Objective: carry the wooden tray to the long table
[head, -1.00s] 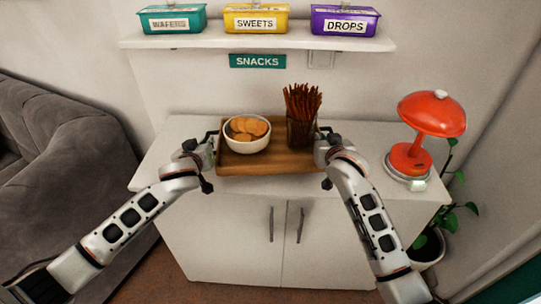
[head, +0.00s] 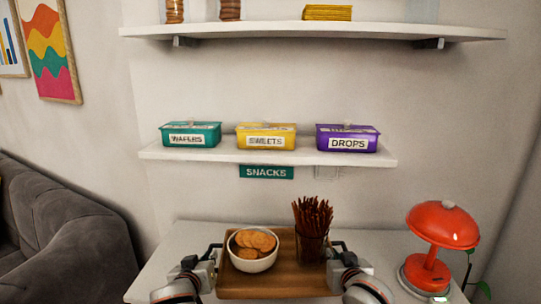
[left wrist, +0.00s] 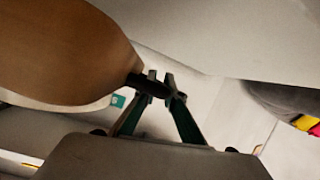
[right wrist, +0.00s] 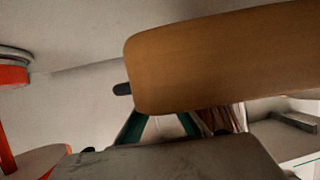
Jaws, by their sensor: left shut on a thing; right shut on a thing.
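The wooden tray (head: 285,283) is at the low white cabinet. It carries a white bowl of round biscuits (head: 252,249) and a dark glass of thin brown sticks (head: 311,235). My left gripper (head: 213,252) is shut on the dark handle at the tray's left end, and the left wrist view shows its fingers around that handle (left wrist: 150,85). My right gripper (head: 337,250) is at the tray's right end, shut on the tray; its fingertips are partly hidden behind the tray in the right wrist view. I cannot tell whether the tray touches the cabinet top. No long table is in view.
The white cabinet top (head: 190,236) has a red lamp (head: 440,226) at the right. Above is a shelf (head: 270,154) with teal, yellow and purple boxes, and a higher shelf (head: 380,33). A grey sofa (head: 65,235) stands at the left, a plant at the lower right.

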